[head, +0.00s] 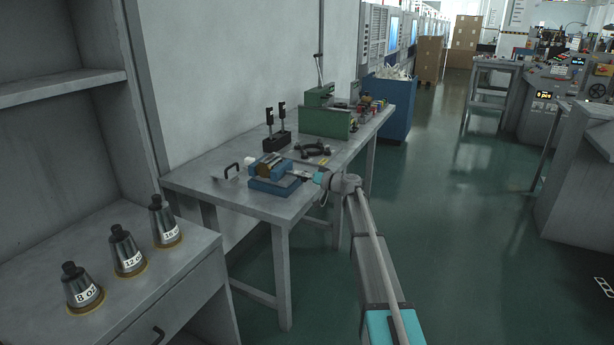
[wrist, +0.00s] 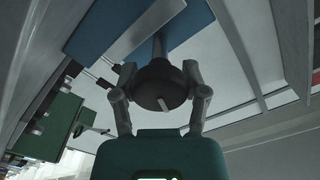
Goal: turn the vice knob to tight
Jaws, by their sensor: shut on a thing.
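The blue vice (head: 274,184) sits on the near part of the grey workbench, with a brownish piece (head: 268,166) between its jaws. In the wrist view the vice's blue body (wrist: 130,25) is at the top. Its dark round knob (wrist: 161,86) stands out from it on a grey shaft, with a pale mark on its face. My gripper (wrist: 160,78) is closed around the knob, one finger on each side. In the head view my gripper (head: 312,177) reaches the vice from the right, and the knob cannot be made out there.
On the workbench (head: 225,192) stand a green machine (head: 325,115), a black two-post stand (head: 276,132) and a dark object (head: 313,150) behind the vice. Several labelled cone-shaped forms (head: 127,252) stand on the cabinet at left. The floor to the right is open.

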